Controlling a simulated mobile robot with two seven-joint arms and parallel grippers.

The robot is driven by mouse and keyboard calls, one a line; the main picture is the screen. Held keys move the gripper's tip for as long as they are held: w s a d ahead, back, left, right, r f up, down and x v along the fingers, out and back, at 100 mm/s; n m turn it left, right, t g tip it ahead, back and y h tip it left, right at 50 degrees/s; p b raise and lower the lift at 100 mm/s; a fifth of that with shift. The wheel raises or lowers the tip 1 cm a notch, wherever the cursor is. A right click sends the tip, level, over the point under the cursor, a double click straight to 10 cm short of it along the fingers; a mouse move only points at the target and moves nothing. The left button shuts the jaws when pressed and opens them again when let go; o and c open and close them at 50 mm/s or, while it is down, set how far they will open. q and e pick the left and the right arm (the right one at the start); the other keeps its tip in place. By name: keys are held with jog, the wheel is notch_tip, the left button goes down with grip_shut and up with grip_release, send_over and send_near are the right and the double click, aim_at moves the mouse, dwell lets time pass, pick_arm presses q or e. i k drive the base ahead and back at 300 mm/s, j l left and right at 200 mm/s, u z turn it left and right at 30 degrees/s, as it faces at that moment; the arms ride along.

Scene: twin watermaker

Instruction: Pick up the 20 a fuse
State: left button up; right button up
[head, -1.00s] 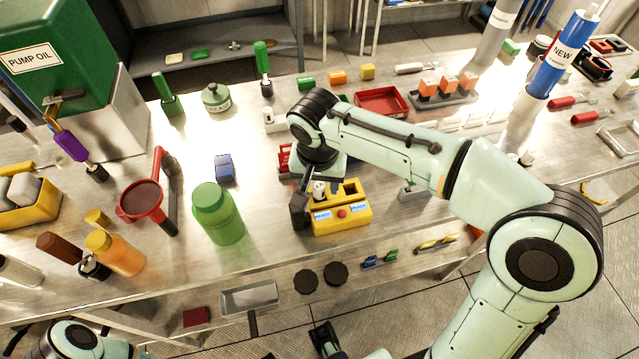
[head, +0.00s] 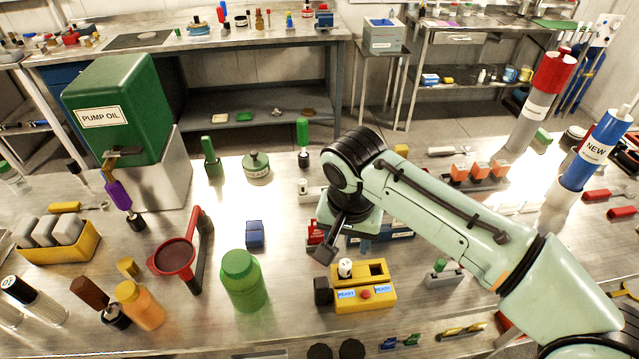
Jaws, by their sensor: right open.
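A yellow box (head: 375,296) with two blue-and-white labels and a red button stands near the front of the bench. A small white cylinder (head: 345,268) stands upright in its left part; it may be the 20 A fuse, but no rating is readable. The right part of the box has an empty-looking opening. My right gripper (head: 332,247) is open, above and slightly left of the white cylinder, apart from it, with its fingers partly hidden by one another. A black block (head: 322,290) sits at the box's left side. My left gripper is out of view.
A green jar (head: 243,281) and a blue block (head: 255,234) stand left of the box. A grey block with a green top (head: 442,275) stands right of it. A red funnel (head: 175,257) lies farther left. My right forearm covers the bench behind and right.

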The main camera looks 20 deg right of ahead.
aim_at(302, 185)
jog(key=k, duration=1)
